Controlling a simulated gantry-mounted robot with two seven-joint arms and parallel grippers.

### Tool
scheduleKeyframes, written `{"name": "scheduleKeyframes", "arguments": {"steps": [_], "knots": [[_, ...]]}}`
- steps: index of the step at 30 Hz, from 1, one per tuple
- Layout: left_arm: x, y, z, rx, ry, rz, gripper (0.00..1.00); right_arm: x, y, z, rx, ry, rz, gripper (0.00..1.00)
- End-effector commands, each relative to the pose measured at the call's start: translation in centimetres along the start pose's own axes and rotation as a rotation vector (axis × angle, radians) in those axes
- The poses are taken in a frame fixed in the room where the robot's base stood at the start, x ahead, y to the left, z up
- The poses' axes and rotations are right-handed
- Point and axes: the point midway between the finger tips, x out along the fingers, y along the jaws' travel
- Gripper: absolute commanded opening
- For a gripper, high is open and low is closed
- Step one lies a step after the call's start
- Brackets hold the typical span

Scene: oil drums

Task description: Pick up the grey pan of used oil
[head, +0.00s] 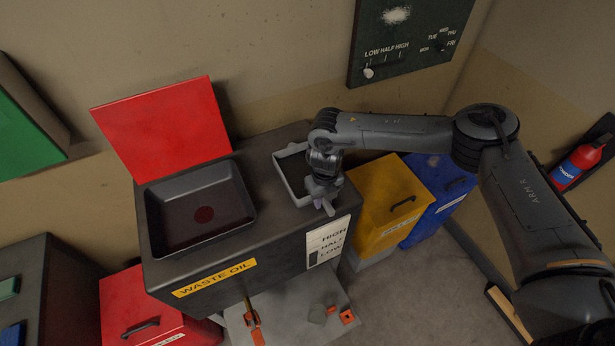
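The grey pan (283,164) is a shallow, light-rimmed tray with a dark inside. It stands on top of the dark waste oil cabinet (268,222), right of the built-in basin. My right gripper (327,204) points down at the pan's right side, close to its near right corner. The gripper and wrist hide that side of the pan. I cannot tell whether the fingers are open or shut on the rim. My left gripper is not in view.
The open basin (165,232) with a red drain spot has a raised red lid (165,130) behind it. Yellow (385,200) and blue (440,190) bins stand at the right, a red bin (140,310) at the front left. A fire extinguisher (578,165) hangs at the far right.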

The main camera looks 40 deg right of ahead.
Motion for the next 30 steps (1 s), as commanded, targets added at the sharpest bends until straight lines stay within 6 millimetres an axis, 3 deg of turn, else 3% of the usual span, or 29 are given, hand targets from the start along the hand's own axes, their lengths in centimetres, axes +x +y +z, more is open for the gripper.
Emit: {"name": "scheduleKeyframes", "arguments": {"steps": [1,5,30], "knots": [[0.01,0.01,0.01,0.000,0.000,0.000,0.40,-0.02,0.00,0.01,0.000,0.000,0.000,0.18],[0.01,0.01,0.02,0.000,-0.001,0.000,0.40,-0.03,0.00,0.01,0.000,0.000,0.000,0.00],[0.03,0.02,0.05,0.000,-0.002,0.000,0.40,-0.07,0.00,0.02,0.000,0.000,0.001,0.00]]}}
